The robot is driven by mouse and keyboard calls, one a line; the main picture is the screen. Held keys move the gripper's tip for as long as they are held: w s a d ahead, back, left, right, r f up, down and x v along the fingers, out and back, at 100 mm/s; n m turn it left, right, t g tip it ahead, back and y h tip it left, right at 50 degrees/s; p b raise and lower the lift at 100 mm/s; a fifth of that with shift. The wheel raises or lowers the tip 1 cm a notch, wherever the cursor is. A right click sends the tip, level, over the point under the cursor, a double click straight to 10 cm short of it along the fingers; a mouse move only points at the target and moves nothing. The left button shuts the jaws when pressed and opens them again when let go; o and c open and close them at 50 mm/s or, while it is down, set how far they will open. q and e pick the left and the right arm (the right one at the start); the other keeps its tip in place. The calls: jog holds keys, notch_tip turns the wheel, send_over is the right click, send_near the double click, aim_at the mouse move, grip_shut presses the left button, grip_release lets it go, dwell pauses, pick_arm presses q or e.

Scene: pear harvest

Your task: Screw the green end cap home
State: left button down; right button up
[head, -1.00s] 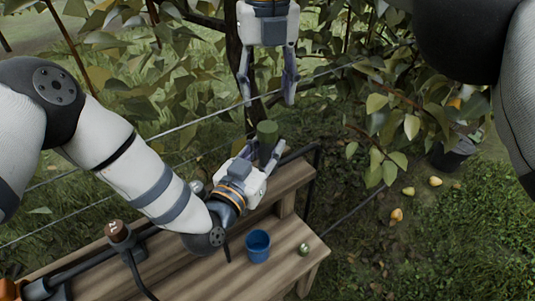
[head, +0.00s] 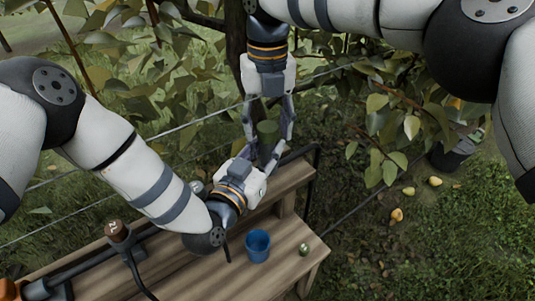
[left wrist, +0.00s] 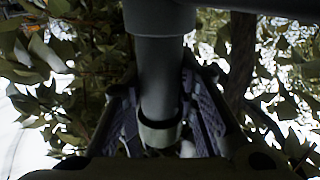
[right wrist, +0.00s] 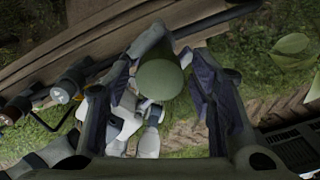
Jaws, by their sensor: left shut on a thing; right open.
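The green end cap (head: 267,129) faces up at the top of an upright tube above the bench. My left gripper (head: 262,160) is shut on the tube below the cap. The grey tube (left wrist: 160,85) also shows between the left fingers in the left wrist view, with a wider part at its top. My right gripper (head: 268,118) points down from above, its open fingers on either side of the cap. In the right wrist view the cap (right wrist: 160,80) lies between the fingers, with gaps visible. The joint between cap and tube is hidden.
The wooden bench (head: 285,270) holds a blue cup (head: 257,247) and a small greenish round thing (head: 304,249). A brown-topped tool (head: 116,232) is at lower left. Leaves and wires lie behind. Pears (head: 397,214) and a dark bucket (head: 452,154) are on the grass at right.

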grip_shut()
jog(key=m, duration=0.7)
jog(key=shift+m, duration=0.4)
jog(key=m, duration=2.3)
jog(key=shift+f, duration=0.1)
jog(key=m, duration=0.5)
